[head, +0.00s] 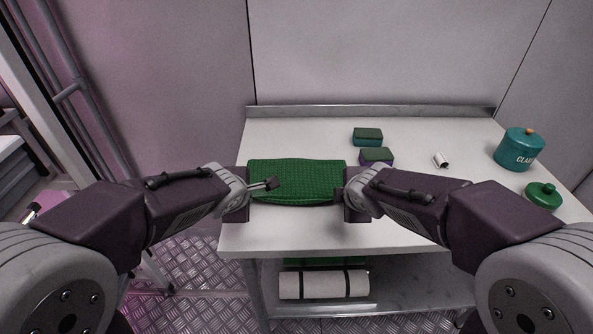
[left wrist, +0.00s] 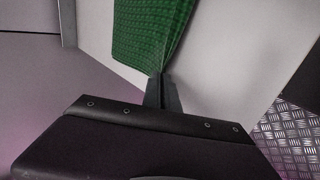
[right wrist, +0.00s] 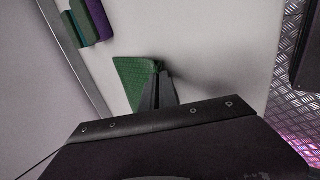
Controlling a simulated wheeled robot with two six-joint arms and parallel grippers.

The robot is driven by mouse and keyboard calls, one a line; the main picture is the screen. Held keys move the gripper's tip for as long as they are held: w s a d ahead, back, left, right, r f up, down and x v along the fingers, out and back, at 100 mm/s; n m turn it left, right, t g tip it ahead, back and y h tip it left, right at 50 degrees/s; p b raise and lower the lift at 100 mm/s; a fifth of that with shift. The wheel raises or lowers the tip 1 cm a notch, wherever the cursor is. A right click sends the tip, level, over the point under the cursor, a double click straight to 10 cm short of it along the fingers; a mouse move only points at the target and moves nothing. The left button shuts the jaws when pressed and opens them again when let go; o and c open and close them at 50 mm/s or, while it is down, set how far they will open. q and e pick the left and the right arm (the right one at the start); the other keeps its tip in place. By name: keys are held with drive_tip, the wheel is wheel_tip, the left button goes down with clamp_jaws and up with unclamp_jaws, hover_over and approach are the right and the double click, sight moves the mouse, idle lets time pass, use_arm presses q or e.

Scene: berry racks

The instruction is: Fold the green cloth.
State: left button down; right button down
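The green cloth (head: 300,175) spans the space between my two grippers at the front left of the white table. Whether it rests on the table or is slightly raised is unclear. My left gripper (head: 272,184) is at the cloth's left part. In the left wrist view the cloth (left wrist: 150,35) narrows to the closed fingertips (left wrist: 161,78), which pinch its edge. My right gripper (head: 341,196) is at the cloth's right end. In the right wrist view its closed fingertips (right wrist: 160,73) pinch a bunched corner of the cloth (right wrist: 134,82). My arms hide the side edges.
Two green-topped sponges (head: 368,134) (head: 376,154) lie behind the cloth, to the right. A small white roll (head: 441,160), a teal canister (head: 519,150) and a green lidded pot (head: 543,195) stand farther right. A strapped white roll (head: 322,285) lies on the lower shelf. The table's middle is free.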

use_arm(q)
drive_tip(key=c, duration=1.3)
unclamp_jaws()
use_arm(e)
drive_tip(key=c, duration=1.3)
unclamp_jaws()
use_arm(q)
drive_tip(key=s+r, duration=0.1)
drive_tip(key=r, duration=0.2)
drive_tip(key=s+r, duration=0.1)
drive_tip(key=r, duration=0.2)
drive_tip(key=s+r, duration=0.2)
drive_tip(key=r, duration=0.1)
use_arm(e)
drive_tip(key=s+r, duration=0.1)
drive_tip(key=r, duration=0.2)
drive_tip(key=s+r, duration=0.1)
drive_tip(key=r, duration=0.2)
drive_tip(key=s+r, duration=0.2)
drive_tip(key=r, duration=0.1)
